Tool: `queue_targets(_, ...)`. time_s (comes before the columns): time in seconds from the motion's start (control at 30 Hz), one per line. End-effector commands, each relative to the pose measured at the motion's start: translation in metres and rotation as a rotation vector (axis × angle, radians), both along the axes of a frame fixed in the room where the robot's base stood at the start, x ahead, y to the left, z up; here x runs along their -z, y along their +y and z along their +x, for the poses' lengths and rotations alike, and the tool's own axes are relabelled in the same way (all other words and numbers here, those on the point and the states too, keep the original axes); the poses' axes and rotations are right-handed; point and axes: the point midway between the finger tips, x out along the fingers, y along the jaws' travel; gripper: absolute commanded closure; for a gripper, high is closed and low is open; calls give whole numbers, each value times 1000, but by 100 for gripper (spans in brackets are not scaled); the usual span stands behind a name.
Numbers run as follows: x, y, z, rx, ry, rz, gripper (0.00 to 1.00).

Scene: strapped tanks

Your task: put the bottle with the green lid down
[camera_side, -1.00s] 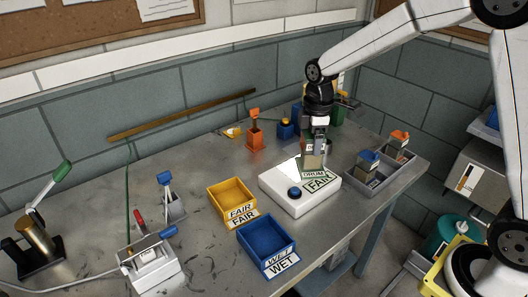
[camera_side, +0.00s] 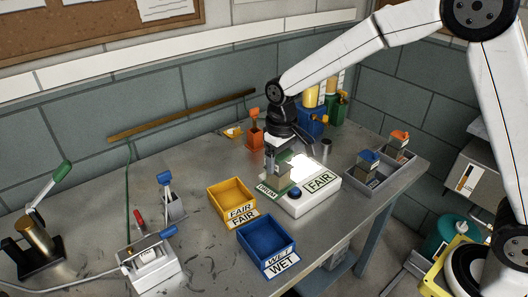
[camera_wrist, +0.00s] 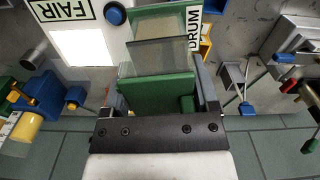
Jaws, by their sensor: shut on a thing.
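My gripper (camera_side: 277,158) is shut on the bottle with the green lid (camera_wrist: 158,92). In the wrist view the green lid lies between the fingers, with the clear body beyond it and a DRUM label (camera_wrist: 194,28) beside it. In the side view the bottle (camera_side: 272,178) hangs upright below my gripper, at the left edge of the white light box (camera_side: 318,200). I cannot tell whether its bottom touches anything.
The light box has a lit panel, a blue button (camera_side: 294,193) and a FAIR label. A yellow FAIR bin (camera_side: 212,203) and a blue WET bin (camera_side: 246,241) stand to the left. A grey rack (camera_side: 377,185) at the right holds blue-lidded and orange-lidded bottles.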

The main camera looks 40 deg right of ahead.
Motion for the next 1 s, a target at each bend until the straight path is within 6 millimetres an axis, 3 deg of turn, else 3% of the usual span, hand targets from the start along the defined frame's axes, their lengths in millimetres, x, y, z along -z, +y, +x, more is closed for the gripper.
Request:
queue_targets(0.3,5,23,0,195,0,1,100)
queue_targets(0.67,6,27,1,237,0,2,100)
queue_targets(1.0,17,31,24,235,1,1,100)
